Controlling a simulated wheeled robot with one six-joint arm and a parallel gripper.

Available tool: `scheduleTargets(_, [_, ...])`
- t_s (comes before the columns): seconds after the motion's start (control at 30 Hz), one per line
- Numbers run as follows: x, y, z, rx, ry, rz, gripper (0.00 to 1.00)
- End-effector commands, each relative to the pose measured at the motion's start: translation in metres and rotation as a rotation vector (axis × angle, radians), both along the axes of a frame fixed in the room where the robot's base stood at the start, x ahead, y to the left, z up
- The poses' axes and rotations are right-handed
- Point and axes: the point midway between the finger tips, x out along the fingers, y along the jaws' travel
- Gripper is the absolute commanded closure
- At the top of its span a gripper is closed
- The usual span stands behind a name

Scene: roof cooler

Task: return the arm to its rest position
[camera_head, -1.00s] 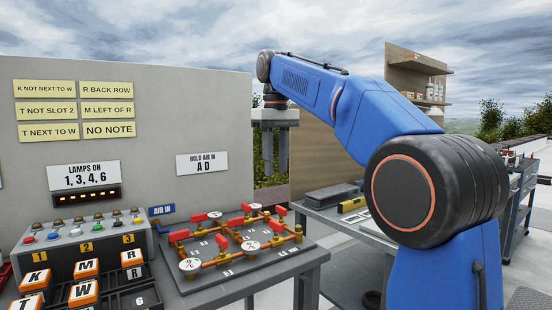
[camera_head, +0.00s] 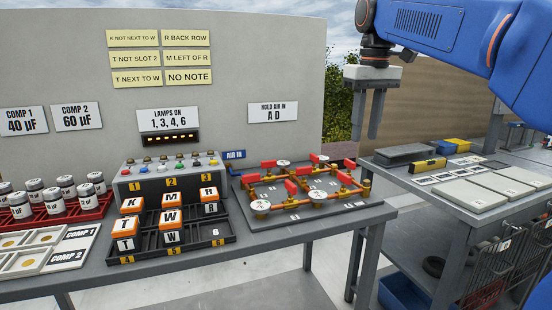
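My blue arm (camera_head: 450,30) reaches in from the right at the top of the view. My gripper (camera_head: 369,138) hangs from it, pointing down in the gap between the two benches. Its two grey fingers stand apart with a narrow gap between them. I see nothing held between them. The fingertips are clear of the benches, and no object touches them in this view.
A workbench (camera_head: 340,224) on the left carries the air-valve board (camera_head: 310,192), lamp box (camera_head: 170,171), lettered-block rack (camera_head: 212,239) and red capacitor tray (camera_head: 65,219). A side bench (camera_head: 445,207) with plates and a level (camera_head: 427,165) stands right. A panel wall (camera_head: 225,110) stands behind.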

Motion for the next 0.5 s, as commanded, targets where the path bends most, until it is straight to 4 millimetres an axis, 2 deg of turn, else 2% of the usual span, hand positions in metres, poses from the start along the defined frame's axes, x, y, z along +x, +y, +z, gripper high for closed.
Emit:
scheduleTargets(0.03, [-0.015,-0.004,-0.009,0.002,-0.013,-0.014,0.7])
scheduleTargets(0.27, [-0.068,-0.019,-0.059,0.013,-0.081,-0.078,0.7])
scheduleTargets(0.5, [-0.127,-0.031,-0.124,0.027,-0.151,-0.145,0.7])
